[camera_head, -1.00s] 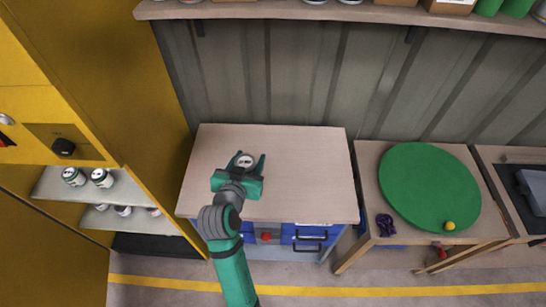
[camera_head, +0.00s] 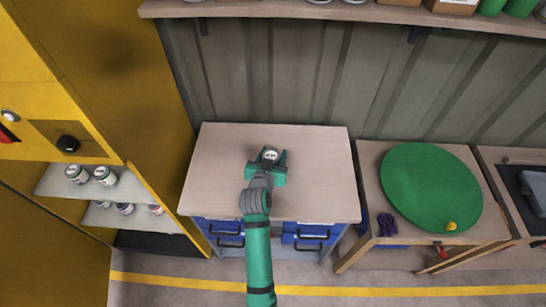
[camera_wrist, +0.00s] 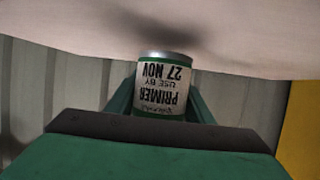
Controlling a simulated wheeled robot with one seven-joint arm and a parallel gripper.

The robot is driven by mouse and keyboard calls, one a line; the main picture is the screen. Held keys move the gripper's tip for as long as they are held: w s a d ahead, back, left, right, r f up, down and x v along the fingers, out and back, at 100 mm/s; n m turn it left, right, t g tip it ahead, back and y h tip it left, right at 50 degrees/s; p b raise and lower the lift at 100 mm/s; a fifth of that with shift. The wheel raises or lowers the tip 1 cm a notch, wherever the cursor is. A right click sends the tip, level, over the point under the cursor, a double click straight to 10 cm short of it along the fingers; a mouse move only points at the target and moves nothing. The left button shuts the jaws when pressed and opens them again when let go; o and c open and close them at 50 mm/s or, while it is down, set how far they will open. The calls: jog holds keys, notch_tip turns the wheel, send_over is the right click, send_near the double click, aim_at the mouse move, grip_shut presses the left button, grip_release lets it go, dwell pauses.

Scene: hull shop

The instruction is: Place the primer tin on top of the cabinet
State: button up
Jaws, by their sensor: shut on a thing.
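The primer tin (camera_wrist: 162,84) is a small can with a green rim and a white label reading PRIMER, USE BY 27 NOV. It appears upside down in the wrist view, between the green fingers of my gripper (camera_wrist: 160,100). In the head view the tin's pale lid (camera_head: 270,155) shows between the fingertips of my gripper (camera_head: 269,159), which is shut on it. The tin is over the middle of the wooden top of the cabinet (camera_head: 320,175), which has blue drawers. I cannot tell whether the tin touches the top.
The cabinet top is otherwise clear. A yellow locker (camera_head: 95,120) with several tins on its shelves (camera_head: 60,188) stands at left. A table with a green disc (camera_head: 430,188), a yellow ball (camera_head: 451,226) and a purple item (camera_head: 387,224) is at right. A wall shelf (camera_head: 350,12) runs above.

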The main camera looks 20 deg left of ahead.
jog(key=shift+f, duration=0.8)
jog(key=shift+f, duration=0.2)
jog(key=o, duration=1.3)
jog(key=shift+w, duration=0.1)
jog(key=shift+a+r, duration=0.1)
jog(key=shift+a, duration=0.05)
jog(key=v, duration=1.2)
